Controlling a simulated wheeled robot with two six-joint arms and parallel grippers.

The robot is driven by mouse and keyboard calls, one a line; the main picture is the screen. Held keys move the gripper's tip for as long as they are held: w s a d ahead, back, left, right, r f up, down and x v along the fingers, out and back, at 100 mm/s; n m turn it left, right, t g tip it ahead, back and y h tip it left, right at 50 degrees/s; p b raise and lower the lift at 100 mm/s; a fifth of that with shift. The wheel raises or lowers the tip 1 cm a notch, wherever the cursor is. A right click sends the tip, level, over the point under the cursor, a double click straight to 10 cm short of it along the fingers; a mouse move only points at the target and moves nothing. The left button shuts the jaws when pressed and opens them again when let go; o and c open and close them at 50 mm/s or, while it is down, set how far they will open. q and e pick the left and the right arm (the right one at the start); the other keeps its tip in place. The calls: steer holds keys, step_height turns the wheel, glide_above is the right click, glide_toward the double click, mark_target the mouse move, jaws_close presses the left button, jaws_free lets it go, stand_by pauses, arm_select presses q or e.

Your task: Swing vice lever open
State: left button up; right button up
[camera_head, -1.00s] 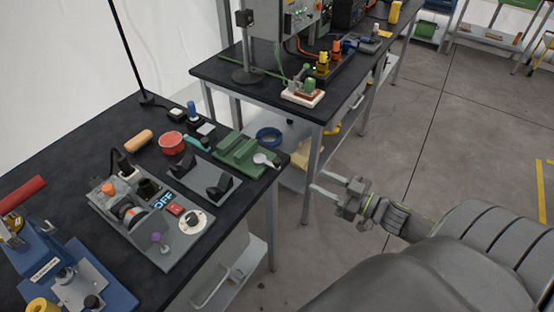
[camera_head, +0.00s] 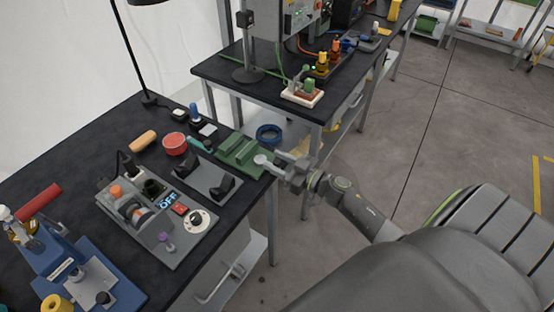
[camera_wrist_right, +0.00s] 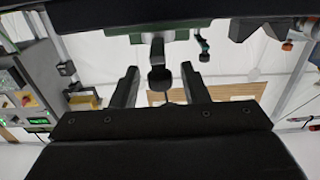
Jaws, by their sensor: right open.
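The green vice (camera_head: 243,154) sits at the right edge of the near dark bench. Its pale lever with a rounded end (camera_head: 263,160) points out past the bench edge toward my right gripper (camera_head: 282,163). In the right wrist view the lever (camera_wrist_right: 160,76) reaches down between my two open fingers (camera_wrist_right: 160,85), with a gap on each side. Part of the green vice (camera_wrist_right: 140,37) shows above the lever there. My left gripper is not in view.
A dark double-bracket fixture (camera_head: 207,178) and a grey control panel (camera_head: 155,225) stand left of the vice. A blue press (camera_head: 80,275) is at the lower left. A second bench (camera_head: 260,85) stands behind. Open floor lies to the right.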

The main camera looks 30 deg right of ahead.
steer(key=shift+w, duration=0.1)
jaws_close()
